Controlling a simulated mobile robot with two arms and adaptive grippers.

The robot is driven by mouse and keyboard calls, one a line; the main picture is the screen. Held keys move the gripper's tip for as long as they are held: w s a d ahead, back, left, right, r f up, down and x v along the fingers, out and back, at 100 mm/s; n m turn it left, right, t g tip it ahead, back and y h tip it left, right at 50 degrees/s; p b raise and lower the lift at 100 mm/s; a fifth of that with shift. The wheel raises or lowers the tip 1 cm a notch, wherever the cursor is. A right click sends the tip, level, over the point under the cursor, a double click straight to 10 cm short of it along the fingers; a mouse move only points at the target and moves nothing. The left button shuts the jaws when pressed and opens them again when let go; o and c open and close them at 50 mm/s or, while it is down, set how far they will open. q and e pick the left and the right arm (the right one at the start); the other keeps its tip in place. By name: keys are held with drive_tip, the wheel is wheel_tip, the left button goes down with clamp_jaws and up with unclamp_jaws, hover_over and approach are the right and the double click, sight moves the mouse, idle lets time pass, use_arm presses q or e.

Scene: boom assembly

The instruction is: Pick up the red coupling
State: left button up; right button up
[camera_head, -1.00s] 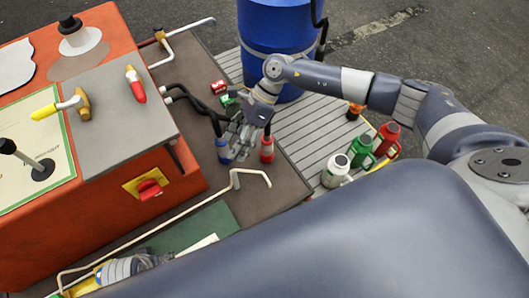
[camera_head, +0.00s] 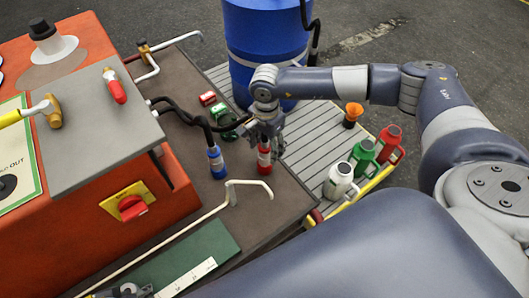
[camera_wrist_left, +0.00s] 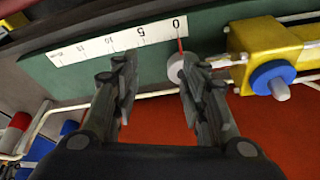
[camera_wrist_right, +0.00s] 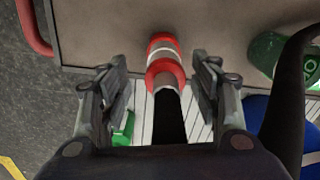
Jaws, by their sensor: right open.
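The red coupling (camera_head: 264,160) stands on the dark deck at the near side of my right gripper (camera_head: 268,132). In the right wrist view the red coupling (camera_wrist_right: 165,72) has a pale band and a black shaft or hose running toward the palm. My right gripper (camera_wrist_right: 160,75) is open, with one finger on each side of it and gaps showing. My left gripper (camera_wrist_left: 155,78) is open over a green panel with a white scale. A pale round knob lies close to its right finger; I cannot tell if they touch.
A blue coupling (camera_head: 216,162) stands left of the red one, with green (camera_head: 226,120) and red (camera_head: 207,98) fittings behind. A bent pale rail (camera_head: 245,184) is in front. A blue barrel (camera_head: 268,45) and several bottles (camera_head: 340,180) stand nearby.

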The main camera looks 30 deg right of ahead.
sight(265, 155)
drive_tip(key=f, duration=0.1)
drive_tip(key=f+b, duration=0.1)
drive_tip(key=f, duration=0.3)
drive_tip(key=shift+w+a+f, duration=0.1)
drive_tip(key=shift+w+f, duration=0.15)
drive_tip(key=shift+r, duration=0.1)
clamp_jaws()
